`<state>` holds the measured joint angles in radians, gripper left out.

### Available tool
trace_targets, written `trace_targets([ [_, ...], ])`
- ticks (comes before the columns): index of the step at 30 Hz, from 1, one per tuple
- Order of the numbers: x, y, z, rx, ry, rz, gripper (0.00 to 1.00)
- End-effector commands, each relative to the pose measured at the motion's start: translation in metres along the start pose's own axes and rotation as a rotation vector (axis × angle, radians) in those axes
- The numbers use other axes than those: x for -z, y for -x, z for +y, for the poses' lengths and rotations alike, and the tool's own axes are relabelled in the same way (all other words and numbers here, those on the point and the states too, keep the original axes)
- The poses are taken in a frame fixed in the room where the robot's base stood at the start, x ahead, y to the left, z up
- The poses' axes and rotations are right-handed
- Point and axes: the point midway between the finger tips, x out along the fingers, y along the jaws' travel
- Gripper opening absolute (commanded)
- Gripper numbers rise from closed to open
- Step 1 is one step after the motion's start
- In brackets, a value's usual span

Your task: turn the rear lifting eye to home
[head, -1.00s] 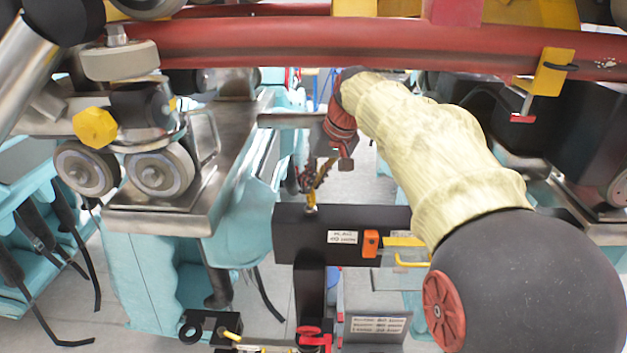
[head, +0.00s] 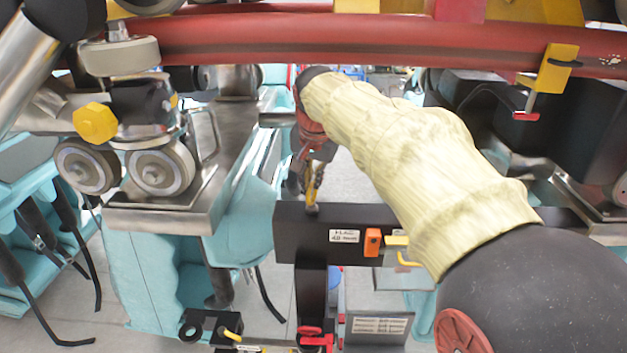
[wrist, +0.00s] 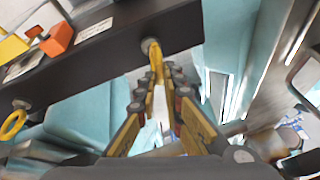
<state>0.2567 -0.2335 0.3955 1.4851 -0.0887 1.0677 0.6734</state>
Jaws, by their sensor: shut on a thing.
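A yellow lifting eye (wrist: 153,52) stands out from a grey round boss on the dark crossbeam. My gripper (wrist: 156,74) is shut on this eye, with its yellow fingers coming to either side of it. The fingertips partly hide the eye. In the head view the held eye (head: 311,208) sits at the top of the beam, with my gripper (head: 314,182) just above it. A second yellow eye (wrist: 12,124), a ring, sits on the same beam at the left of the wrist view. It is free of the gripper.
The dark beam (head: 290,240) carries a white label and an orange block (head: 372,241). A red rail (head: 380,42) crosses above my arm. A wheel assembly (head: 155,170) stands left on a metal ledge. Teal seats (head: 150,270) flank the narrow gap around the gripper.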

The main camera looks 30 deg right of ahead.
Motion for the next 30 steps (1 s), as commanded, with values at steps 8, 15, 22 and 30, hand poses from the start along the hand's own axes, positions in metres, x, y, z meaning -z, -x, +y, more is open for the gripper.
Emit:
trace_targets([
  [8,-0.001,-0.001,-0.004,-0.098,-0.234,0.05,0.0],
  [15,-0.001,-0.001,-0.007,-0.183,-0.441,0.092,0.0],
  [22,-0.001,-0.002,-0.009,-0.267,-0.641,0.133,0.0],
  [30,0.0,-0.002,-0.012,-0.358,-0.864,0.178,0.0],
])
